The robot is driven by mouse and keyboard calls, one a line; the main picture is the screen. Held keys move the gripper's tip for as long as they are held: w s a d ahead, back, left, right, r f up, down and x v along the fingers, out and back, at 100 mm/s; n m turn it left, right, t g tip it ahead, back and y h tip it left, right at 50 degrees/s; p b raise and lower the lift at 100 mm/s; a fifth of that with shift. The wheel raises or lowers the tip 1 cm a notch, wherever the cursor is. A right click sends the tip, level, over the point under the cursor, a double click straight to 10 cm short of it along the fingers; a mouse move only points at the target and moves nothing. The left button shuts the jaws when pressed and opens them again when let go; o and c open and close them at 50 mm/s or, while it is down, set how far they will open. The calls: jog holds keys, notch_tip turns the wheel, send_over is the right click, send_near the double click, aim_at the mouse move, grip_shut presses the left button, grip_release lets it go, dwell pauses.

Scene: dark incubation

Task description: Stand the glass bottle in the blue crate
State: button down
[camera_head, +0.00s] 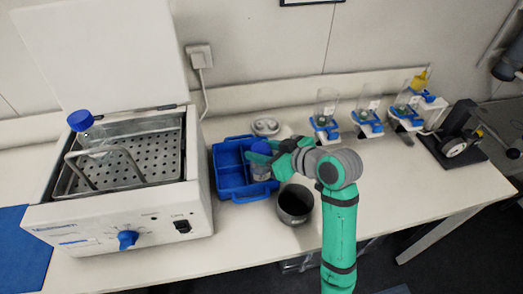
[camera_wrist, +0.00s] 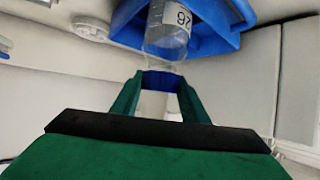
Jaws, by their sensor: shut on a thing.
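The glass bottle (camera_head: 260,168) is clear with a blue cap and appears upright at the right part of the blue crate (camera_head: 229,157). My gripper (camera_head: 268,149) reaches in from the right and is shut on the blue cap. In the wrist view the cap (camera_wrist: 161,79) sits between the fingertips (camera_wrist: 160,84). The bottle's clear body with a printed number (camera_wrist: 168,30) lies beyond, against the blue crate (camera_wrist: 223,38). I cannot tell whether its base rests on the crate floor. The crate's left compartments look empty.
A dark round pot (camera_head: 295,204) stands just right of the crate's front. A pale round object (camera_head: 265,126) lies behind. Several clear tubes in blue holders (camera_head: 327,127) stand further right.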

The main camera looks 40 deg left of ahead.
jog(key=shift+f, duration=0.3)
jog(key=c, duration=1)
grip_release()
jog(key=shift+c, duration=0.2)
jog(key=shift+r, duration=0.1)
jog(key=shift+d+r, duration=0.15)
jog(key=shift+d, duration=0.05)
jog(key=v, duration=1.1)
jog(key=shift+d+r, duration=0.15)
jog(key=shift+d, duration=0.15)
